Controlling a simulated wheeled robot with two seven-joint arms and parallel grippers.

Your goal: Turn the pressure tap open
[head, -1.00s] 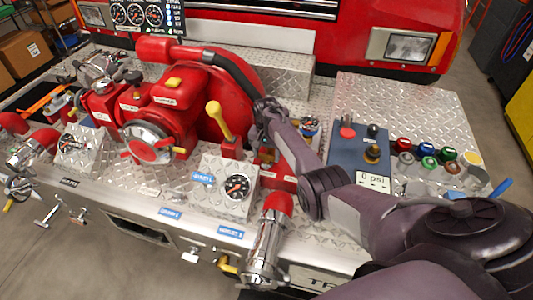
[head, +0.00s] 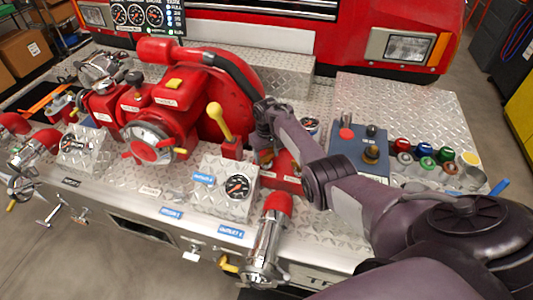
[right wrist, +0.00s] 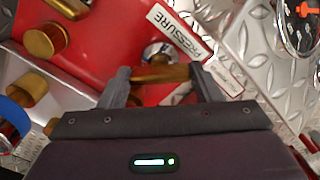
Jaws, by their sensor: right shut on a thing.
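The pressure tap shows in the right wrist view as a brass handle (right wrist: 160,74) on a red body, beside a white label reading PRESSURE (right wrist: 180,32). My right gripper (right wrist: 166,84) is shut on this handle, with one dark finger at each end of it. In the head view my right gripper (head: 266,148) points down at the red fittings right of the yellow lever, and it hides most of the tap. My left gripper is not in view.
A yellow-knobbed lever (head: 219,120) stands close left of my gripper. A gauge (head: 237,186) and a red-capped outlet (head: 270,235) are in front. A blue control box (head: 355,148) and several coloured caps lie to the right, partly behind my arm.

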